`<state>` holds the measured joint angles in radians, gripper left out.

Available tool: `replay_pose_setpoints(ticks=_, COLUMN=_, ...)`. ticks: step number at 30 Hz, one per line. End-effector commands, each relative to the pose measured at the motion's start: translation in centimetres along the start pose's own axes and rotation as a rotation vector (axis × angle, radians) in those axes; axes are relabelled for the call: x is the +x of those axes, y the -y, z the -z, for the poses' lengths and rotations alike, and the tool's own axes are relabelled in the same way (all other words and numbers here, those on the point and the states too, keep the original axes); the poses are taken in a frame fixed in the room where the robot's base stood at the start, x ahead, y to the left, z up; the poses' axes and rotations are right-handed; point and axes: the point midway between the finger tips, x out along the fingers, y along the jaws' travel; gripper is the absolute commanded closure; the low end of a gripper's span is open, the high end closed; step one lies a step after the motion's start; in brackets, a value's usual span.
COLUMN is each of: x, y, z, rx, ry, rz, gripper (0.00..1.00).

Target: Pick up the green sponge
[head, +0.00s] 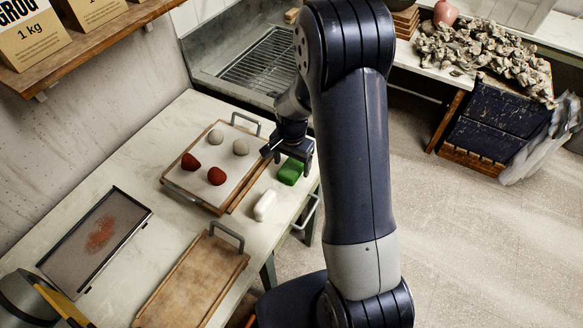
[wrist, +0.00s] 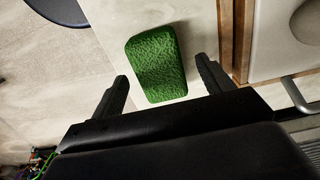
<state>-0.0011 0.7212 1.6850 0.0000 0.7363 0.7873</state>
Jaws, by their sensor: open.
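The green sponge (head: 290,171) lies on the pale table near its right edge, to the right of the wooden-framed tray. In the wrist view the green sponge (wrist: 157,64) is a textured block, slightly tilted in the picture, with its near end close to the gap between the fingertips. My gripper (head: 288,150) is open and empty, just behind the sponge in the head view. In the wrist view my gripper (wrist: 162,80) has one finger on each side of the sponge's near end, apart from it.
The wooden-framed tray (head: 228,205) holds two red and two grey lumps. A white block (head: 265,205) lies in front of the sponge. A wooden board with a handle (head: 195,280) and a dark-rimmed tray (head: 75,265) lie nearer. A metal sink (head: 262,62) is behind.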

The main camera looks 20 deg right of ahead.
Motion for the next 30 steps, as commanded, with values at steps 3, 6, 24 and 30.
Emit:
replay_pose_setpoints(ticks=3, x=1.3, y=0.0, z=-0.1, rx=0.0, ry=0.002, rz=-0.002, gripper=0.25)
replay_pose_setpoints(ticks=6, x=1.9, y=0.0, z=0.0, rx=-0.001, ry=0.0, rz=0.0, gripper=0.25)
replay_pose_setpoints(ticks=24, x=2.0, y=0.1, z=0.0, rx=-0.001, ry=-0.001, rz=0.001, gripper=0.53)
replay_pose_setpoints(ticks=30, x=2.0, y=0.1, z=0.0, rx=-0.001, ry=-0.001, rz=0.001, gripper=0.7)
